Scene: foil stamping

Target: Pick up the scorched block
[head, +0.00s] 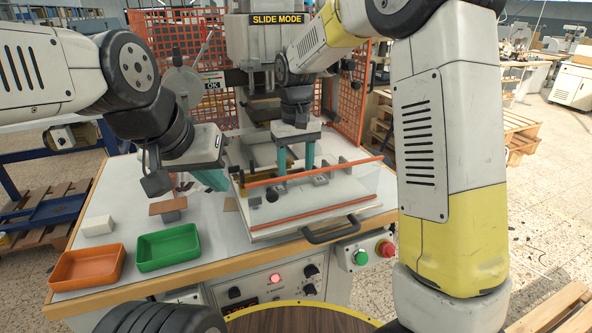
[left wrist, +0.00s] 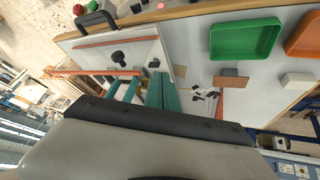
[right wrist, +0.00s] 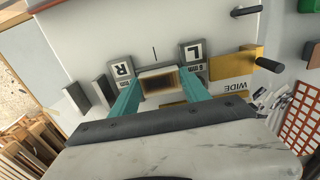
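The block with a dark brown, scorched-looking face (right wrist: 158,82) sits on the press slide between the stops marked R (right wrist: 122,68) and L (right wrist: 192,52). My right gripper (right wrist: 160,76) has one teal finger at each side of it. I cannot tell whether the fingers press on it or leave a thin gap. In the head view my right gripper (head: 296,160) points down over the slide, and the block is not clearly seen there. My left gripper (head: 214,180) is left of the slide; its fingers are together (left wrist: 162,92) with nothing visible between them.
A green tray (head: 168,262) and an orange tray (head: 87,281) stand front left on the table. A white block (head: 97,226) and a brown plate (head: 168,206) lie behind them.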

